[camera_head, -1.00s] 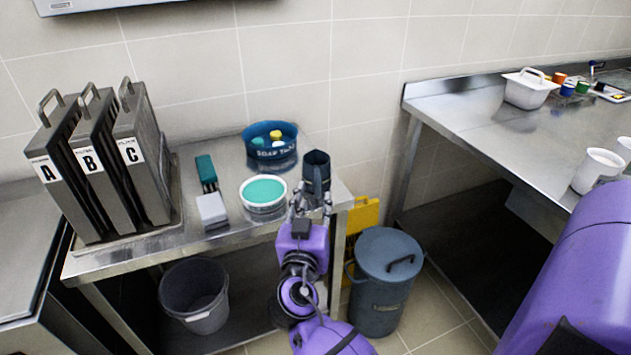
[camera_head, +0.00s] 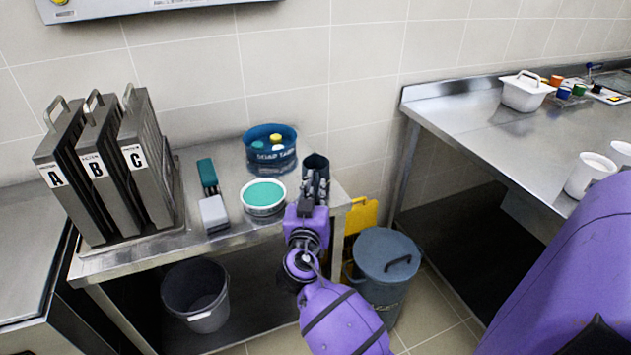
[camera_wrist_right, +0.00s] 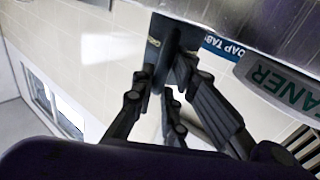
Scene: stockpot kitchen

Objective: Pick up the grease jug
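The grease jug (camera_head: 317,162) is a dark blue-grey upright vessel at the right front of the left steel table, beside the white tub with green contents. My right gripper (camera_head: 316,188) is at its near side, with its fingers drawn close together on the jug. In the right wrist view the jug (camera_wrist_right: 172,38) shows at the top, with the dark fingers (camera_wrist_right: 167,76) on both sides of its near part. The exact contact is hard to see, dark on dark. The jug appears to stand on the table. My left gripper is out of view.
The green-filled tub (camera_head: 264,197) and blue soap-tabs tub (camera_head: 270,150) stand close left of the jug. Filters A, B, C (camera_head: 112,175) stand farther left. A lidded bin (camera_head: 384,262) and yellow sign (camera_head: 362,214) are right of the table.

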